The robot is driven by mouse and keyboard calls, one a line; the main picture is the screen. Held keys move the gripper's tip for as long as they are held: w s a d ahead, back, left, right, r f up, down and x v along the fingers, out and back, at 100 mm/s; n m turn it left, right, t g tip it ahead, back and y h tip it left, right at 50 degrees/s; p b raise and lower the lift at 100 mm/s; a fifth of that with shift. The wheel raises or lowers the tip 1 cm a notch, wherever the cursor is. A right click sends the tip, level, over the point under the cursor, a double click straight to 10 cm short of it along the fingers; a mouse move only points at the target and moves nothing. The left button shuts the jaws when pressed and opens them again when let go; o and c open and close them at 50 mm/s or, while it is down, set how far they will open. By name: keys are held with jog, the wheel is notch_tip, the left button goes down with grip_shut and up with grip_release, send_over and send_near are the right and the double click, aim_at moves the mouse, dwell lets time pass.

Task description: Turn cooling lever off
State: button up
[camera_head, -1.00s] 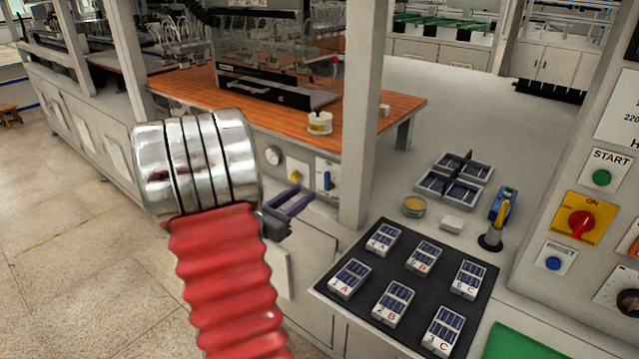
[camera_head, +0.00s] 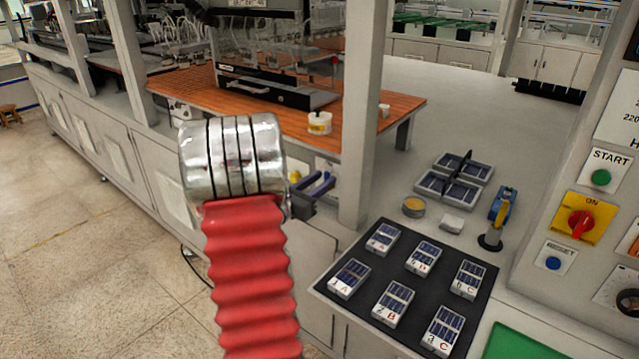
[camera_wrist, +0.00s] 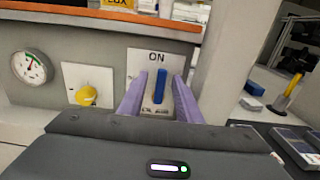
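The cooling lever (camera_wrist: 160,86) is a blue upright handle on a white plate (camera_wrist: 138,68), with the word ON above it, in the wrist view. My gripper (camera_wrist: 157,80) is open, with one purple finger on each side of the lever. I see gaps between the lever and both fingers. I cannot tell how far the fingertips are from the plate. In the head view my gripper (camera_head: 315,183) is in front of the panel under the orange bench, and the lever is hidden behind it.
Left of the lever are a yellow knob (camera_wrist: 86,95) and a round gauge (camera_wrist: 32,66). A grey post (camera_head: 359,120) stands just right of the panel. Further right, a black mat (camera_head: 405,285) holds several small solar panels, near a control panel with a red switch (camera_head: 578,223).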

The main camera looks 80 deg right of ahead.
grip_shut()
jog(key=shift+a, duration=0.2)
jog(key=shift+d, duration=0.15)
jog(key=shift+w, duration=0.1)
jog(key=shift+w+d+f+n, duration=0.3)
jog(key=shift+w+f+n, duration=0.35)
jog(key=shift+n, duration=2.4)
jog(key=shift+w+d+f+n, duration=0.25)
jog(key=shift+w+f+n, duration=0.45)
jog(key=shift+n, duration=2.3)
jog(key=shift+w+d+f+n, duration=0.3)
jog(key=shift+w+f+n, duration=0.35)
jog(key=shift+n, duration=2.4)
